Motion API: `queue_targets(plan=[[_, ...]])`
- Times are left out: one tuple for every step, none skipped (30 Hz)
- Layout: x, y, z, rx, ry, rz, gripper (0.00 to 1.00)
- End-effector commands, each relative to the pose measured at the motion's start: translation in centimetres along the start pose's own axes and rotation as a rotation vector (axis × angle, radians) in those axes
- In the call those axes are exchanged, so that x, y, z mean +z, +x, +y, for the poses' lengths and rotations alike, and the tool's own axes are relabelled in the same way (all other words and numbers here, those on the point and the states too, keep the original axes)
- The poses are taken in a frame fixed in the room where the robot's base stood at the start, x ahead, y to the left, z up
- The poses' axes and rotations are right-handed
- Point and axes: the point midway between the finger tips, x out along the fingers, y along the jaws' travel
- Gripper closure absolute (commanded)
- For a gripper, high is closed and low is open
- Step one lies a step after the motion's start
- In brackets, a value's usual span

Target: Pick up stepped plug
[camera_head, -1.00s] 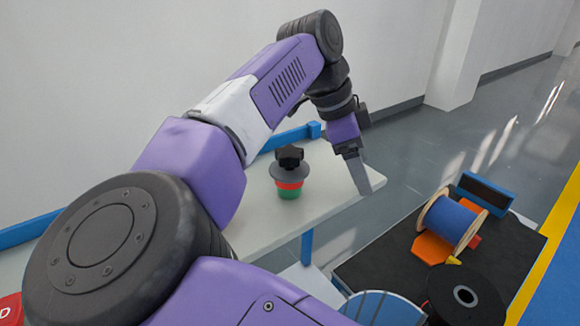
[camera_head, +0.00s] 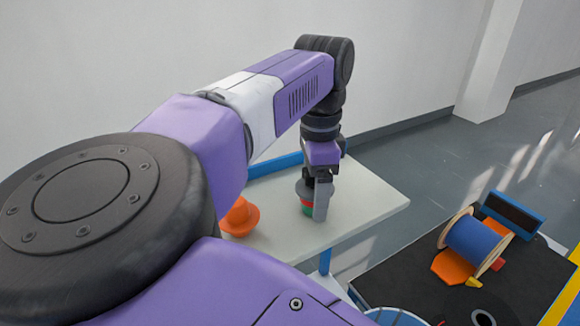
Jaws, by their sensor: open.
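The stepped plug (camera_head: 304,198), with a grey disc over red and green layers, stands upright on the pale table (camera_head: 375,205). Its black top knob and right side are hidden behind my gripper (camera_head: 319,207). My gripper points down at the plug, open, with one light grey finger in front of the plug's right side. I cannot tell whether the fingers touch it or sit around the knob.
An orange rounded piece (camera_head: 239,217) stands on the table left of the plug, partly behind my arm. A black-topped surface (camera_head: 400,270) at lower right carries a blue cable spool (camera_head: 475,242) and an orange block (camera_head: 449,267). The table's right end is clear.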

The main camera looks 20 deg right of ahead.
Motion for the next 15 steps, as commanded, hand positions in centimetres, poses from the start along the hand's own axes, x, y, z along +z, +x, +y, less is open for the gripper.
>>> queue_targets(plan=[[-0.02,0.42,0.02,0.001,0.000,0.002,0.23],[-0.03,0.69,0.01,0.000,0.000,0.002,0.23],[-0.03,0.96,0.01,-0.001,0.000,0.002,0.23],[-0.04,1.10,0.01,-0.001,0.000,0.001,0.23],[-0.04,1.20,0.00,-0.001,0.001,0.001,0.23],[-0.03,1.28,0.00,-0.001,0.001,0.001,0.23],[-0.03,1.31,0.00,-0.001,0.001,0.001,0.23],[-0.02,1.31,-0.01,-0.001,0.001,0.000,0.23],[-0.02,1.32,-0.01,-0.001,0.001,0.000,0.23],[-0.02,1.31,-0.01,-0.001,0.001,0.000,0.23],[-0.02,1.31,-0.01,-0.001,0.001,0.000,0.23],[-0.02,1.31,-0.01,-0.001,0.001,0.000,0.29],[-0.02,1.31,-0.01,-0.001,0.001,0.000,0.35],[-0.02,1.30,-0.01,-0.001,0.001,0.000,0.41],[-0.02,1.30,-0.01,-0.001,0.001,0.000,0.49]])
